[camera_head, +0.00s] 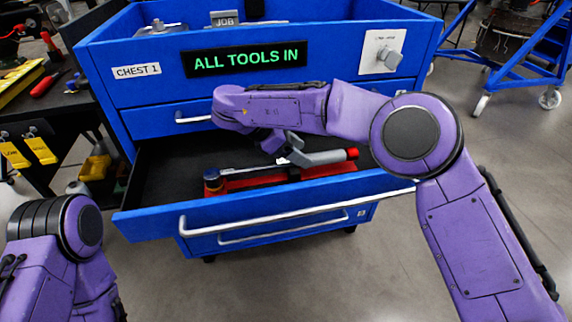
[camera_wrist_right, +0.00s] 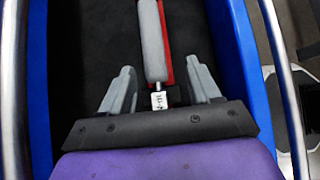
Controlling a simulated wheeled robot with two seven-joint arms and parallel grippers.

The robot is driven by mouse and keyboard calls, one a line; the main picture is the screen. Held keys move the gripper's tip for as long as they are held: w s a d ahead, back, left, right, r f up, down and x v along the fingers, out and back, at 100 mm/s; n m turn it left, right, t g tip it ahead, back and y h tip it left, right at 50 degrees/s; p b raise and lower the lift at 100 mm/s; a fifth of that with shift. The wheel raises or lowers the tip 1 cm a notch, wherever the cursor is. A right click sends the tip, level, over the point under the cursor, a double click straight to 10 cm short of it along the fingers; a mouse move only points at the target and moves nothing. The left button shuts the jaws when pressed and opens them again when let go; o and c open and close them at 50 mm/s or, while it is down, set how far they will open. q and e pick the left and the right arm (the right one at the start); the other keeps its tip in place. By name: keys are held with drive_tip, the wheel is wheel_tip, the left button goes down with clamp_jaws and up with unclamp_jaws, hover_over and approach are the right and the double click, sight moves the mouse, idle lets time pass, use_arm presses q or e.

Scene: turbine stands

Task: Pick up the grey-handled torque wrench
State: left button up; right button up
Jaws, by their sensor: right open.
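The torque wrench has a grey handle (camera_head: 326,158) with a red end cap, a thin shaft running left and a head at the left end. It lies on a red holder (camera_head: 268,181) inside the open drawer. My right gripper (camera_head: 292,153) is open and low over the wrench. In the right wrist view, the right gripper (camera_wrist_right: 160,70) has one grey finger on each side of the wrench, near where the grey handle (camera_wrist_right: 152,45) meets the shaft, with gaps on both sides. My left gripper is out of view; only part of my left arm shows.
The blue drawer (camera_head: 283,208) is pulled out, with a silver bar handle along its front. Its dark floor is bare at the left. The blue chest above bears a lit sign (camera_head: 247,58) reading ALL TOOLS IN. A dark workbench (camera_head: 45,100) stands at left.

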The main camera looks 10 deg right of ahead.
sight(311, 156)
drive_tip(key=x, duration=0.5)
drive_tip(key=shift+w+d+f, duration=0.1)
drive_tip(key=shift+w+f, duration=0.2)
drive_tip(key=shift+w, duration=0.05)
clamp_jaws()
drive_tip(key=shift+r, duration=0.1)
